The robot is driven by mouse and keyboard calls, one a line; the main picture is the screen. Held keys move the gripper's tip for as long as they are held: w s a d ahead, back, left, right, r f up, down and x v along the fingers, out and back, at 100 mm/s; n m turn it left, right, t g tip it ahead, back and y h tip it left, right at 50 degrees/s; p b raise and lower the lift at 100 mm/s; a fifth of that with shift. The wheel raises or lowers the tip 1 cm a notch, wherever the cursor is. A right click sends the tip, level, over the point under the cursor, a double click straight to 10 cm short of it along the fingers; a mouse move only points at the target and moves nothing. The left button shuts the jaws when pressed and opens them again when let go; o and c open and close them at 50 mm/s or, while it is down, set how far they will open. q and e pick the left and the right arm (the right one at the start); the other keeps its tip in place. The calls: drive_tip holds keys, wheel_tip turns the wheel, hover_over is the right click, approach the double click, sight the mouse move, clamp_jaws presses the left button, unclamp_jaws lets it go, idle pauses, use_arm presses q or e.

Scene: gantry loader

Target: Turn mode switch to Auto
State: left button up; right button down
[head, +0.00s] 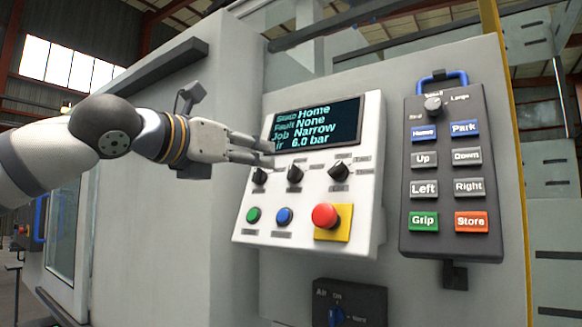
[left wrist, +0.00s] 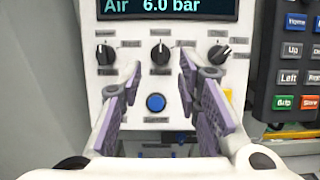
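The control panel (head: 305,222) is white with a dark screen (head: 318,125) reading Home, None, Narrow and 6.0 bar. Below the screen is a row of three black rotary switches: left (head: 259,176), middle (head: 295,174) and right (head: 339,171). Their labels are too small to read, so I cannot tell which is the mode switch. In the left wrist view they show as left (left wrist: 105,54), middle (left wrist: 160,52) and right (left wrist: 219,53). My left gripper (head: 270,153) is open and empty in front of the panel, near the left and middle switches. Its fingers (left wrist: 165,98) are spread below the switch row. My right gripper is out of view.
Below the switches are a green button (head: 253,215), a blue button (head: 284,216) and a red mushroom button (head: 325,215) on yellow. A dark pendant (head: 449,240) with several buttons hangs at right. A dark Air box (head: 352,300) sits below.

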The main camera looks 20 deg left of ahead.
sight(291, 165)
use_arm(q)
drive_tip(key=x, duration=0.9)
drive_tip(key=shift+w+d+f, duration=0.1)
drive_tip(key=shift+w+f, duration=0.1)
drive_tip(key=shift+w, duration=0.05)
clamp_jaws()
